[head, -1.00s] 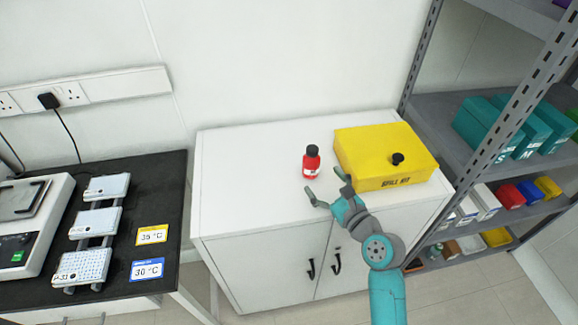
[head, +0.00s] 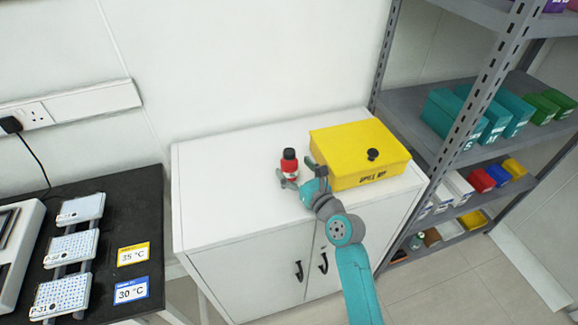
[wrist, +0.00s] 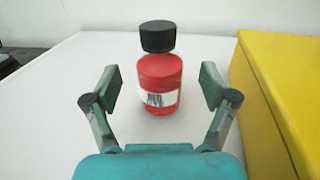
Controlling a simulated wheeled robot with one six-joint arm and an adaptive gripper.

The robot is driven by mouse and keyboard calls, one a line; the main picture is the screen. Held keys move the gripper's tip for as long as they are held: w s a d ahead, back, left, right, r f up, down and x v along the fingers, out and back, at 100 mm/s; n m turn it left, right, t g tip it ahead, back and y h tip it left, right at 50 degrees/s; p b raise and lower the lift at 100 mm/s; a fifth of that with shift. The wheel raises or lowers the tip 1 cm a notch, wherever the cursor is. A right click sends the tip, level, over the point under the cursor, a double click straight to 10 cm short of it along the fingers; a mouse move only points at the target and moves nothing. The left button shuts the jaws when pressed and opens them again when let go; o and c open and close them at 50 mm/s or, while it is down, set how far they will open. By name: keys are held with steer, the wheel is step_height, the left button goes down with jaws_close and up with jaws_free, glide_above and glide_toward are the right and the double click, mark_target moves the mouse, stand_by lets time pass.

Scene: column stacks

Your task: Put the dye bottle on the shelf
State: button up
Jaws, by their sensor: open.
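The dye bottle is red with a black cap and a white label. It stands upright on the white cabinet top in the head view (head: 289,168), and in the wrist view it is ahead in the middle (wrist: 160,75). My gripper (head: 295,178) is open, its two fingers apart to the left and right of the bottle's near side, as the wrist view shows (wrist: 158,92). I see gaps between the fingers and the bottle. The gripper hides the bottle's lower part in the head view. The grey metal shelf (head: 414,104) stands to the right of the cabinet.
A yellow spill kit box (head: 340,150) sits close to the right of my gripper. The shelf holds teal and green boxes and small coloured bins. A black bench (head: 125,205) with devices is at left. The cabinet top (head: 215,205) is clear left of the bottle.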

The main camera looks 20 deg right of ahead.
mark_target(294, 168)
steer(key=shift+x, duration=1.6)
steer(key=c, duration=1.4)
steer(key=shift+r, duration=0.15)
steer(key=shift+c, duration=0.6)
